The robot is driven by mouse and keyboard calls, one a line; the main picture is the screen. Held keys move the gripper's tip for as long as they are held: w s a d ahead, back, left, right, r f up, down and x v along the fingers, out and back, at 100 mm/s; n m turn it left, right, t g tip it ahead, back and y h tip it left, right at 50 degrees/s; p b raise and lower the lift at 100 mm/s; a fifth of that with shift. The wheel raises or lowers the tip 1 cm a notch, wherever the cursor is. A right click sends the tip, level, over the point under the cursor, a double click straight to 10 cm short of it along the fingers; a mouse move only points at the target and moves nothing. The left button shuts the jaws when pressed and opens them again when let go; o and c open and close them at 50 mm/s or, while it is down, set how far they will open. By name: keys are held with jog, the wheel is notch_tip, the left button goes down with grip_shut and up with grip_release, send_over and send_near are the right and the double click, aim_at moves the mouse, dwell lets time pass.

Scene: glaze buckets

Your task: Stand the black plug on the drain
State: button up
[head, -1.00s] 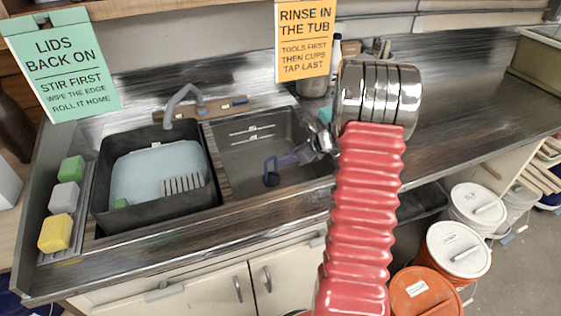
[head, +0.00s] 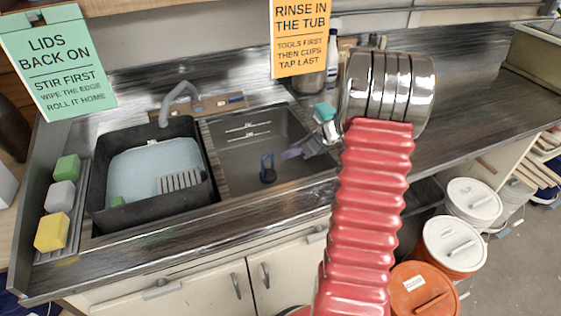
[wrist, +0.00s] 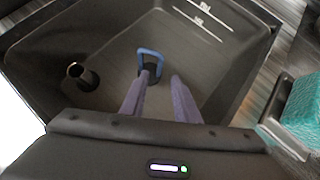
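My gripper (head: 286,154) has purple fingers and hangs inside the basin, right of the handle.
The basin (head: 238,150) has walls around my gripper and white marks on its back wall. A teal block (head: 325,111) is close on the right. A black tub (head: 105,200) with pale liquid stands left. Sponges (head: 61,197) line the far left.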

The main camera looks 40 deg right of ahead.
jog(key=s+a+r+n+g, duration=0.1)
jog(key=s+a+r+n, duration=0.1)
jog(key=a+r+n, duration=0.45)
jog(key=s+a+r+n+g, duration=0.1)
jog(key=s+a+r+n, duration=0.15)
jog(key=a, duration=0.65)
jog(key=s+a+r+n+g, duration=0.1)
jog(key=s+a+r+n, duration=0.1)
jog(key=a+r+n, duration=0.35)
jog(key=s+a+r+n+h, duration=0.1)
jog(key=s+a+n, duration=0.5)
jog(key=s+n, duration=0.2)
jog(key=s+a+r+n+h, duration=0.2)
jog(key=s+a+n, duration=0.5)
jog(key=s+n, duration=0.2)
jog(key=shift+s+r, duration=0.2)
jog(key=shift+s, duration=0.8)
jog(key=shift+s+n, duration=0.1)
jog(key=shift+n, duration=0.15)
